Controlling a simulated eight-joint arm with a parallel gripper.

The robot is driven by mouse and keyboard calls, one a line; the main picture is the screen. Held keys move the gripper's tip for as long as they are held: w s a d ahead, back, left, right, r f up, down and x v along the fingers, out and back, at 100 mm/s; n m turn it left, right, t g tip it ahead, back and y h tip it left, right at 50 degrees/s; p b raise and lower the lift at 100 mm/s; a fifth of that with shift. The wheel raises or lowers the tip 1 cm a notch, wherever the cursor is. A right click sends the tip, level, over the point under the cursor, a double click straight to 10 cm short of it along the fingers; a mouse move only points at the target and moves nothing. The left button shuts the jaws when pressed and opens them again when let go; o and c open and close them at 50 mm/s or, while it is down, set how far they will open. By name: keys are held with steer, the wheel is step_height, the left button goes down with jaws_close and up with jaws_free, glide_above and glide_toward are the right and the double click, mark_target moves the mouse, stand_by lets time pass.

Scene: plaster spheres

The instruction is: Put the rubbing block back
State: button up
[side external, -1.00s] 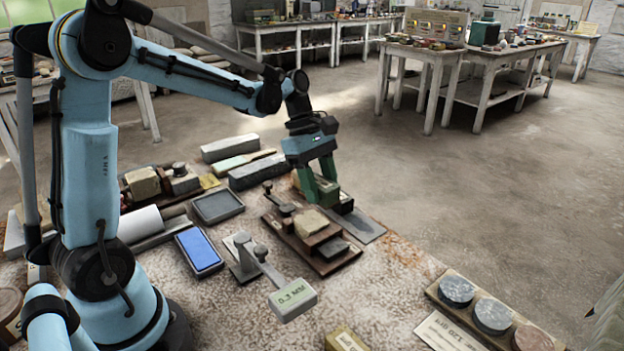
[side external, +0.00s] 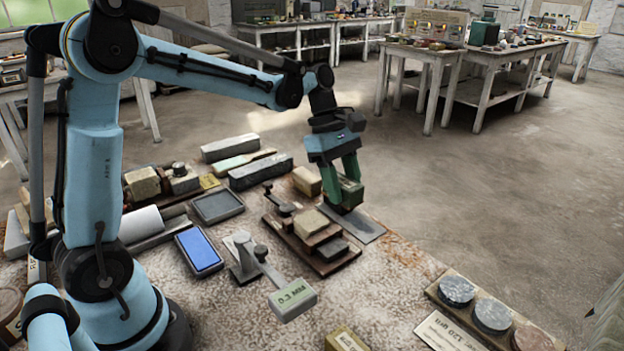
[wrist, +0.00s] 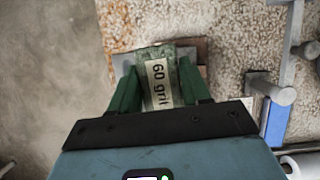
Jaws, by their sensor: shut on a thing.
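The rubbing block (side external: 350,194) is a dark green block, and its pale label reads "60 grit" in the wrist view (wrist: 158,80). My gripper (side external: 345,180) is shut on it, with one green finger on each side; the gripper also shows in the wrist view (wrist: 158,90). I cannot tell whether the block touches the plate.
The wooden stand (side external: 340,262) with stacked blocks is just left of the plate. A tan block (side external: 306,182) sits behind it. A "0.3 MM" gauge (side external: 292,298), a blue-topped tray (side external: 199,251) and a grey tray (side external: 217,206) lie left and in front. Three discs on a board (side external: 437,290) stand front right.

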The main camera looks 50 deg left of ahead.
steer(key=w+d+f, duration=0.1)
steer(key=w+d, duration=0.2)
steer(key=d, duration=0.5)
glide_above(368, 230)
steer(key=a, duration=0.2)
steer(key=shift+m, duration=0.4)
steer(key=f, duration=0.7)
steer(key=shift+d, duration=0.2)
steer(key=shift+f, duration=2)
steer(key=shift+f, duration=0.1)
steer(key=o, duration=1.2)
